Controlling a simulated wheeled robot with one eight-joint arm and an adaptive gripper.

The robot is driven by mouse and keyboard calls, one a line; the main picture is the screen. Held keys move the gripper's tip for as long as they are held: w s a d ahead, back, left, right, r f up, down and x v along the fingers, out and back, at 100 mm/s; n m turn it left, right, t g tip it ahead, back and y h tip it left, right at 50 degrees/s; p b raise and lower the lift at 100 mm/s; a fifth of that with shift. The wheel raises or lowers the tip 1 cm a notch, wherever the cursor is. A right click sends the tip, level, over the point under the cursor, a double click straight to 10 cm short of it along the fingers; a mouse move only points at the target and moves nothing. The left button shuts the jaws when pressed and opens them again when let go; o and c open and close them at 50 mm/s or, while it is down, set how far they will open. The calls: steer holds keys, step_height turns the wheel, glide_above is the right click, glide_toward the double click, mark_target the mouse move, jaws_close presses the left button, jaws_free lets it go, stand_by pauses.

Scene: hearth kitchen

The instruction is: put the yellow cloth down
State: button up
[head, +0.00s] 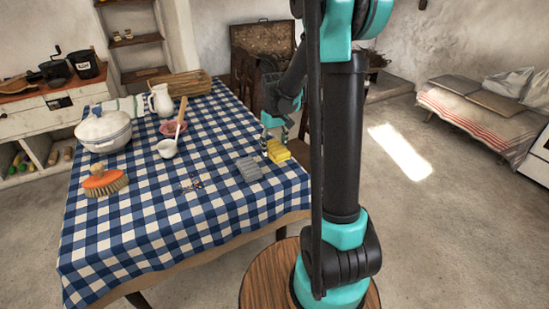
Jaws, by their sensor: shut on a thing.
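The yellow cloth (278,151) is a small folded pad at the right edge of the checked table (215,235). My gripper (275,136) points down from above and is shut on the cloth. The fingertips are small in the picture. I cannot tell whether the cloth touches the tabletop or hangs just above it. My own arm crosses the picture to the right of the cloth and hides part of the floor behind.
A grey sponge-like block (249,169) lies just left of the cloth. An orange brush (104,181), a white pot (103,129), a ladle (168,148), a pink bowl (173,128) and a white jug (161,101) stand farther left. The table's front middle is clear.

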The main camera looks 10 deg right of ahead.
steer(key=shift+f, duration=2.6)
steer(key=o, duration=1.2)
steer(key=shift+f, duration=0.1)
